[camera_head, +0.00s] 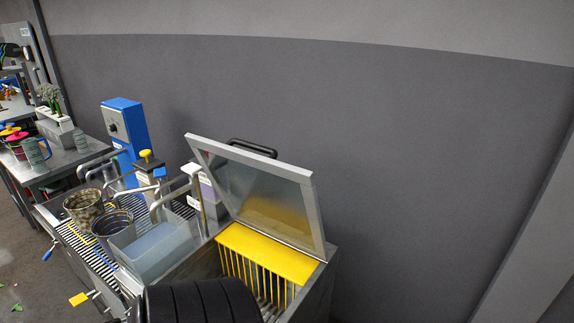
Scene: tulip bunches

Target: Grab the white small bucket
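I cannot clearly pick out a white small bucket. On the table at the left stand a pale grey-green pail (34,153), a smaller pale pail (80,141) and a whitish box (57,132) with green stems above it. On the metal sink unit are two darker, stained buckets, one brownish (83,208) and one grey (111,228). Neither of my grippers is in view.
The metal unit has an open, tilted lid (255,185) and a yellow slatted guard (268,254). The grey wall (420,160) closes off the right.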

